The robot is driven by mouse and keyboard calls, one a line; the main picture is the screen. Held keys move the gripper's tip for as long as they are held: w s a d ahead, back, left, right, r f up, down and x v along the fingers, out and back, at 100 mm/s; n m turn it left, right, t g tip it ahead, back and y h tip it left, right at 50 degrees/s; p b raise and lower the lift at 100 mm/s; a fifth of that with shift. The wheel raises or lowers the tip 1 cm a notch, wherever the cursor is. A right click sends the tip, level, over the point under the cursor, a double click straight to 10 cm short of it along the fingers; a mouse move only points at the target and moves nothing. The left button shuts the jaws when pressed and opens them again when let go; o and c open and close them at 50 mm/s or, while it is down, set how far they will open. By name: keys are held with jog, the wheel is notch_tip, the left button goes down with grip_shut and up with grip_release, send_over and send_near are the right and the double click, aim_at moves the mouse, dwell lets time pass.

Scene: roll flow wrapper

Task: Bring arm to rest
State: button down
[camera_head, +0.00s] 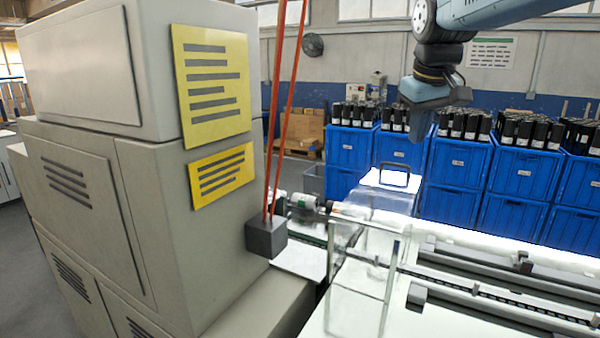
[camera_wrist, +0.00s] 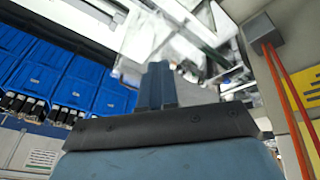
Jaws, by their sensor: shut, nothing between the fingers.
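My gripper (camera_head: 418,135) hangs from my blue-grey arm in the upper right of the head view, pointing down. It is in the air in front of the stacked blue crates, above and to the right of the clear guard. In the wrist view, my gripper (camera_wrist: 157,68) shows two dark fingers pressed together with nothing between them. The fingertips stand clear of the machine behind them. The clear guard (camera_head: 365,255) with a black handle stands below in the head view.
A large beige cabinet (camera_head: 75,150) with yellow labels fills the left. Red cables (camera_head: 285,110) drop into a grey box (camera_head: 266,237). Blue crates (camera_head: 455,160) holding dark rolls line the back. Rails (camera_head: 500,285) run across the lower right. Air around my gripper looks free.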

jog(key=s+f+m+t, duration=0.1)
jog(key=s+f+m, duration=0.2)
jog(key=s+f, duration=1)
jog(key=s, duration=0.3)
jog(key=shift+s+m+y, duration=0.3)
jog(key=shift+d, duration=0.1)
